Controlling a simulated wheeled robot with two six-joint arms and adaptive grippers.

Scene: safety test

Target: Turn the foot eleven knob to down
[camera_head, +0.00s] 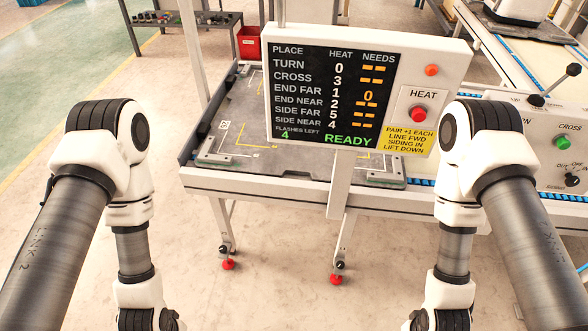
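No knob with a readable "foot eleven" label is in view. A small dark knob-like part sits just above each foot, at the left (224,250) and at the right (340,265). Their settings are too small to tell. A black knob (571,180) is on the right-hand control panel (552,190); its label is only partly legible. Both my arms reach down past the bottom edge, and neither gripper shows.
A display board (349,142) reads READY beside a red HEAT button (418,114) and a yellow note (407,139). It stands in front of the table (300,192). The right panel has a green CROSS button (562,142) and a black lever (536,100). Floor below the table is clear.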

